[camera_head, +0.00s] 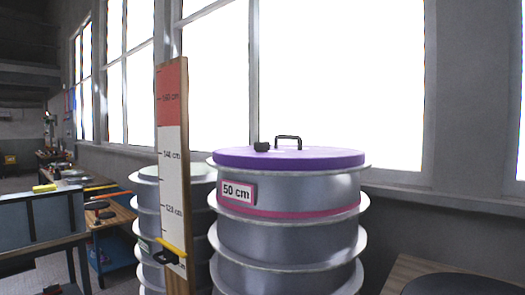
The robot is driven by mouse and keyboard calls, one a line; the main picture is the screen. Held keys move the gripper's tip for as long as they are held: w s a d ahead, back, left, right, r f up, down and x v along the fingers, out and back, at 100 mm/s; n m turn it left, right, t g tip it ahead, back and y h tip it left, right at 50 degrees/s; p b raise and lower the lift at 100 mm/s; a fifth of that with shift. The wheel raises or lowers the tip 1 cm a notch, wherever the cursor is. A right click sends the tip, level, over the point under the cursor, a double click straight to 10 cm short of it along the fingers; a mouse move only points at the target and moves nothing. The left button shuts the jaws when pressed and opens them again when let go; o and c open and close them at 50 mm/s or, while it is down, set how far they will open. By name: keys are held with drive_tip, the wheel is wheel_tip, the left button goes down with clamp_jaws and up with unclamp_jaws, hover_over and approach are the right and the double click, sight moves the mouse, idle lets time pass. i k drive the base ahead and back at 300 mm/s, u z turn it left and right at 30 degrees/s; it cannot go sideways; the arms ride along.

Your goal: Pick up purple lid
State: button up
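The purple lid (240,158) lies flat on top of a grey ribbed cylindrical mould (300,191). A black handle (288,138) stands up from the lid's top, and a small black knob (261,146) sits to its left. My gripper is not in view.
A tall measuring board (173,140) with a yellow slider stands at the left front of the mould. A second ribbed mould (147,205) is behind it. Workbenches (110,215) are at the left. A wooden surface with a dark round thing (465,287) is at lower right.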

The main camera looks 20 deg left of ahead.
sight(280, 158)
drive_tip(key=u, duration=0.5)
drive_tip(key=i, duration=1.1)
drive_tip(key=u, duration=0.45)
drive_tip(key=k, duration=0.5)
drive_tip(key=u, duration=1.75)
drive_tip(key=i, duration=1.8)
drive_tip(key=z, duration=2.85)
